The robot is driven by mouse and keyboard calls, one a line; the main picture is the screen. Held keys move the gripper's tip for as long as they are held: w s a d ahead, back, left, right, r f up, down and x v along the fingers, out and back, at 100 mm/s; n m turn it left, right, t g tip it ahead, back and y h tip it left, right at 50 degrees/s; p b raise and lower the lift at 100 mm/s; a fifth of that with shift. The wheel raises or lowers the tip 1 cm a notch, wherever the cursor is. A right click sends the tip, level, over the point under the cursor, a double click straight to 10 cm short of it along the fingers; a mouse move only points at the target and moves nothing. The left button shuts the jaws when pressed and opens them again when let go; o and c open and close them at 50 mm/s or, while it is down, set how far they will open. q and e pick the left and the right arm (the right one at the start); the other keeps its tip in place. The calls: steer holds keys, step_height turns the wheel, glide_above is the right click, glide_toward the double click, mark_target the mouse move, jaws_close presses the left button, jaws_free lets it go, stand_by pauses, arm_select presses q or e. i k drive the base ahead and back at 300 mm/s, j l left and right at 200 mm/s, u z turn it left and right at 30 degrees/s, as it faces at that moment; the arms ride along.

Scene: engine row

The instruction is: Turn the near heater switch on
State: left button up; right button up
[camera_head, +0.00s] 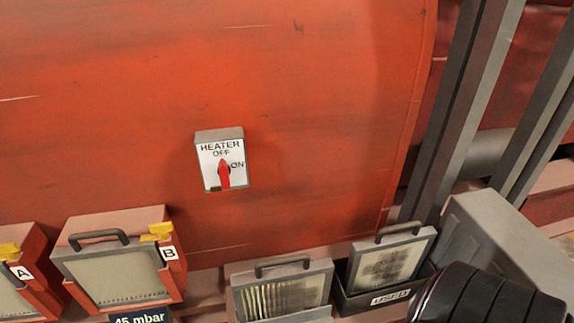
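The heater switch (208,167) is a small box with a white face on the large red wall, left of the picture's middle. Its face reads HEATER, with OFF above the knob and ON to its right. The red knob (225,176) stands upright, in line with OFF and not turned toward ON. Nothing touches or covers the switch. Neither of my grippers can be made out in this view.
Below stand a filter unit marked B (115,259), another marked A at the left edge, a loose filter panel (283,294) and a bin marked USED (391,297). Grey posts (455,110) rise at right. The space before the switch is clear.

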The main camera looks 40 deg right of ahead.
mark_target(224, 170)
steer(key=z, duration=0.85)
